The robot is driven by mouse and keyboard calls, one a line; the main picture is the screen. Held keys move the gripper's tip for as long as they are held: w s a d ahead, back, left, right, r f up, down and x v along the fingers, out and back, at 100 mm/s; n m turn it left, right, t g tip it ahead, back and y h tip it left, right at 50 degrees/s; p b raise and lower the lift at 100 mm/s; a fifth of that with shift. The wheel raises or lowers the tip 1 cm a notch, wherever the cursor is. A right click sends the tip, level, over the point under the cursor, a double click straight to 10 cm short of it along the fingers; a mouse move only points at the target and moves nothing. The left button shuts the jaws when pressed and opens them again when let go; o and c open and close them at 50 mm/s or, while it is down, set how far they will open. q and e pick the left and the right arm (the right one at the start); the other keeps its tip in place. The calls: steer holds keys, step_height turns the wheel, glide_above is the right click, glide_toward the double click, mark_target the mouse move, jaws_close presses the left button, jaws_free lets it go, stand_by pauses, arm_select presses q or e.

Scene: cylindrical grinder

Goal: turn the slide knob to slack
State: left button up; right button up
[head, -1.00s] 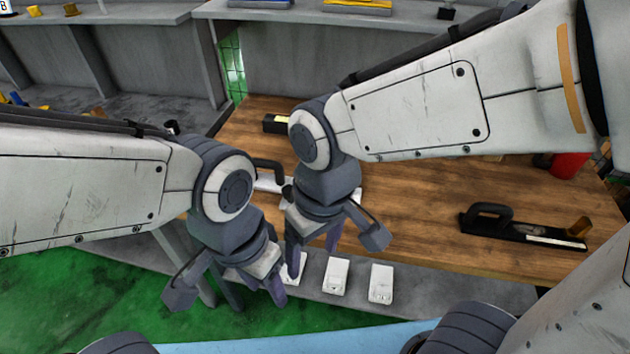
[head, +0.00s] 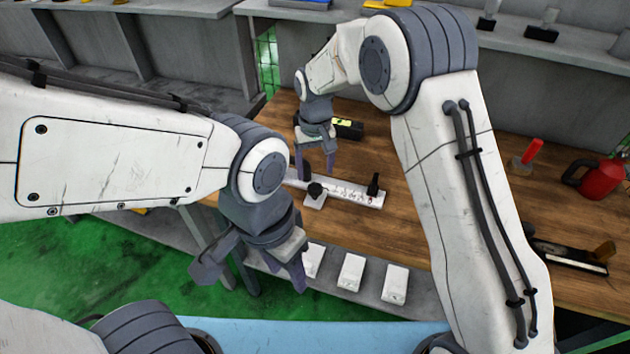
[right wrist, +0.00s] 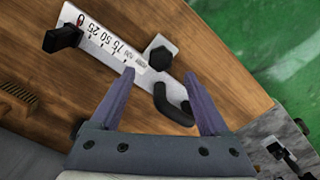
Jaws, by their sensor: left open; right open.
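A white scale bar (head: 345,192) with printed numbers lies on the wooden bench; it also shows in the right wrist view (right wrist: 108,47). A black faceted knob (right wrist: 160,57) sits on a small white plate beside the bar, and shows in the head view (head: 315,189). A black upright block (right wrist: 62,38) stands near the bar's low-number end. A black curved handle (right wrist: 174,108) is at the other end. My right gripper (right wrist: 159,76) is open and empty, its fingers appearing either side of the handle; contact cannot be told. My left gripper (head: 248,278) is open and empty near the bench front.
White boxes (head: 352,272) sit on the grey front ledge. A dark box with a yellow-green label (head: 347,127) lies behind the bar. A red can (head: 602,180) and a black tool (head: 565,255) are on the right. A brush (right wrist: 15,100) shows in the wrist view.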

mark_target(315, 187)
step_height(315, 187, down, 6)
steer(key=shift+r+p, duration=0.1)
steer(key=shift+p, duration=0.35)
jaws_close()
